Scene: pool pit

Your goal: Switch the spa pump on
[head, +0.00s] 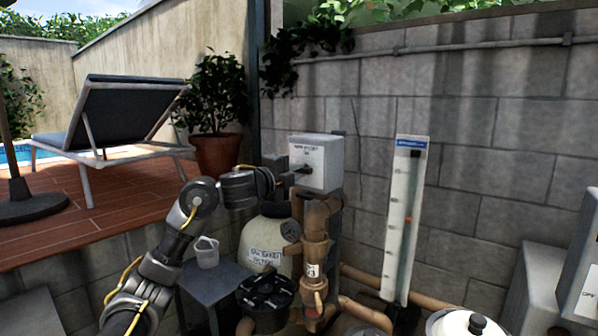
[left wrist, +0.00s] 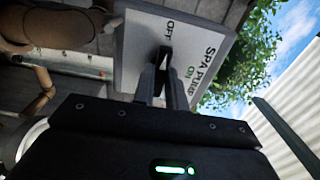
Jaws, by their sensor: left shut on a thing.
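The spa pump switch box (head: 318,163) is a light grey box on the post in front of the block wall. In the left wrist view its front plate (left wrist: 135,45) reads "SPA PUMP", with "ON" and "OFF" marks. A black switch lever (left wrist: 163,58) stands out from the plate between the marks; I cannot tell which mark it points to. My left gripper (head: 290,178) reaches the box's front from the left; in the left wrist view its fingers (left wrist: 165,86) are shut on the lever, partly hiding it. My right gripper is not in view.
Brown pipes and a valve (head: 314,262) stand below the box. A pale filter tank (head: 262,240) and a small table (head: 215,283) with a white jug (head: 206,252) are to the left. A white flow gauge (head: 403,215) hangs to the right. Grey boxes stand far right.

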